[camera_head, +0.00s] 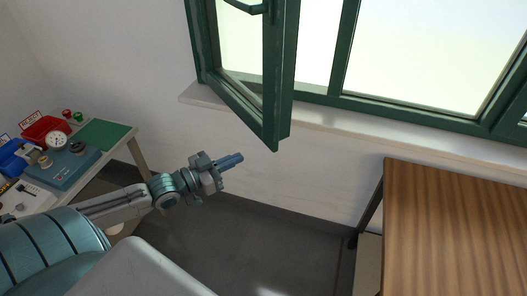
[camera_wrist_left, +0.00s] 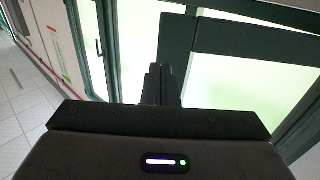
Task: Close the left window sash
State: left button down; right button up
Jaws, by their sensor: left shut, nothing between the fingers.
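The left window sash (camera_head: 281,80) is a dark green frame that stands swung open into the room, with its free lower corner towards me. A dark handle (camera_head: 247,7) shows at the top of the sash. My left gripper (camera_head: 238,157) is shut and empty. In the head view it appears below and to the left of the sash's lower corner, apart from it. In the left wrist view the shut fingers (camera_wrist_left: 158,84) point towards green frame members and bright panes. My right gripper is not in view.
A pale sill (camera_head: 330,122) runs under the green window frame. A wooden table (camera_head: 455,225) stands at the right. At the left a workbench holds a green mat (camera_head: 101,134), a red bin (camera_head: 45,130) and a blue device (camera_head: 64,166). The floor between is clear.

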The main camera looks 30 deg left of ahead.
pick_arm(q)
jog(key=b, duration=0.7)
send_near(273, 142)
jog(key=x, duration=0.3)
jog(key=shift+b+x, duration=0.35)
jog(key=shift+x, duration=1.55)
jog(key=shift+f, duration=0.1)
jog(key=shift+w, duration=0.15)
